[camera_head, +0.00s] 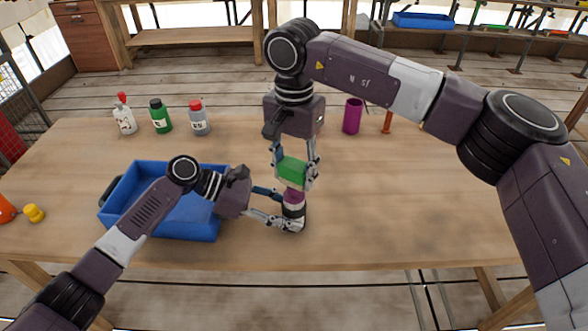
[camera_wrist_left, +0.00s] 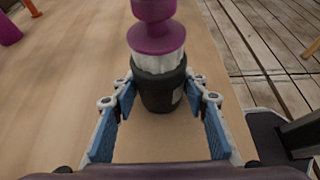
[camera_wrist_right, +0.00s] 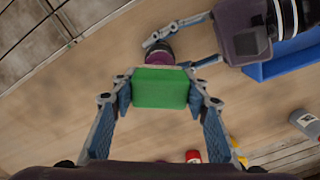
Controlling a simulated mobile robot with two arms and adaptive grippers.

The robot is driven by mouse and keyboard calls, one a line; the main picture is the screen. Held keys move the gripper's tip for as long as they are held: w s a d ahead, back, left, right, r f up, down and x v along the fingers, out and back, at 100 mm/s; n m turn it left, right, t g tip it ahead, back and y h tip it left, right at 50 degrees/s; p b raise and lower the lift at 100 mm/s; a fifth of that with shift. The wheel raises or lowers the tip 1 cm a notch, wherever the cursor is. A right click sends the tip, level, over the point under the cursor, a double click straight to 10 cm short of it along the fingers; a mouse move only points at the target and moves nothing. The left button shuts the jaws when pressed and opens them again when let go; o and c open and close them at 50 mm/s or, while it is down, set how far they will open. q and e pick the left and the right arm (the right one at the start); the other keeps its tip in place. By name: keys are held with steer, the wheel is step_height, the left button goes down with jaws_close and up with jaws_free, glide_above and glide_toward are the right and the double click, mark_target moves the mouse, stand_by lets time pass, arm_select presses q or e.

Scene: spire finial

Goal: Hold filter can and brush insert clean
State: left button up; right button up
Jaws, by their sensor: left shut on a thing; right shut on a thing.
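The black filter can (camera_head: 294,212) stands upright on the table; it also shows in the left wrist view (camera_wrist_left: 158,90). My left gripper (camera_head: 285,207) is shut around its sides. A white ribbed or bristly part (camera_wrist_left: 157,64) shows at the can's mouth, below a purple disc and stem (camera_wrist_left: 158,36). A green block (camera_head: 291,170) sits just above the purple part, apparently the brush's handle. My right gripper (camera_head: 295,178) points down from above and is shut on the green block, which also shows in the right wrist view (camera_wrist_right: 160,87). The white part's lower end is hidden.
A blue bin (camera_head: 165,233) stands left of the can, close to my left wrist. Several bottles, including a green one (camera_head: 160,116), stand at the back left. A purple cylinder (camera_head: 352,116) and an orange item (camera_head: 387,122) stand behind right. The table's right side is clear.

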steer(key=shift+f, duration=0.3)
steer(key=shift+a, duration=0.1)
steer(key=shift+a, duration=0.5)
steer(key=shift+d, duration=1.1)
steer(key=shift+a, duration=1.1)
steer(key=shift+d, duration=1.1)
steer(key=shift+a+f, duration=0.1)
steer(key=shift+a, duration=0.95)
steer(key=shift+d, duration=0.55)
